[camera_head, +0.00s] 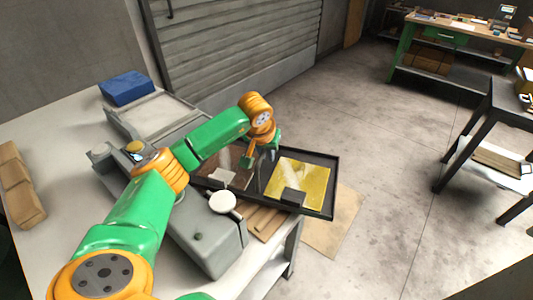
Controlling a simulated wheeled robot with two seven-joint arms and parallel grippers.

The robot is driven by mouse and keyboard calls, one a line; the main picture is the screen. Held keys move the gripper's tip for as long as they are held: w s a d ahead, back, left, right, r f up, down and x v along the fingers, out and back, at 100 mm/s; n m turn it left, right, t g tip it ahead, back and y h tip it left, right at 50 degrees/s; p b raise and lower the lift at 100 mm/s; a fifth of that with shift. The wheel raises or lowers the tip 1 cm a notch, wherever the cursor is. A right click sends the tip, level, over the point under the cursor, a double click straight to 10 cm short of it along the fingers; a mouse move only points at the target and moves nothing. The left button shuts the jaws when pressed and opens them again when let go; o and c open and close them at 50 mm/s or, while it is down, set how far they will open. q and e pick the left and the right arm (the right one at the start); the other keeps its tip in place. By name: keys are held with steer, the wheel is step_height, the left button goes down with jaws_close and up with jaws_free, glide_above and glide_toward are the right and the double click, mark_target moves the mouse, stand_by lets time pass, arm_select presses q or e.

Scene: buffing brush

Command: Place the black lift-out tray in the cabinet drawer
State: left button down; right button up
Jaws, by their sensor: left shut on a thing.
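The black lift-out tray (323,212) is in the middle of the view, past the right edge of the table. It has a yellow section on its right and a brownish section on its left, with small pale and dark pieces in it. My left gripper (262,160) reaches down over the tray's middle and is shut on it; the fingertips are small and partly hidden. I cannot make out the cabinet drawer. My right gripper is out of view.
A grey machine (205,237) with a white round disc (222,202) stands on the pale table (60,132), with a blue box (127,88) behind. Brown blocks (20,185) lie at the left. A workbench (470,32) and dark shelf rack (490,112) stand right; floor between is clear.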

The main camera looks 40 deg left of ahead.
arm_select(q)
steer(key=c, duration=1.3)
jaws_free()
steer(key=shift+f, duration=0.15)
steer(key=o, duration=0.4)
steer(key=shift+o, duration=0.2)
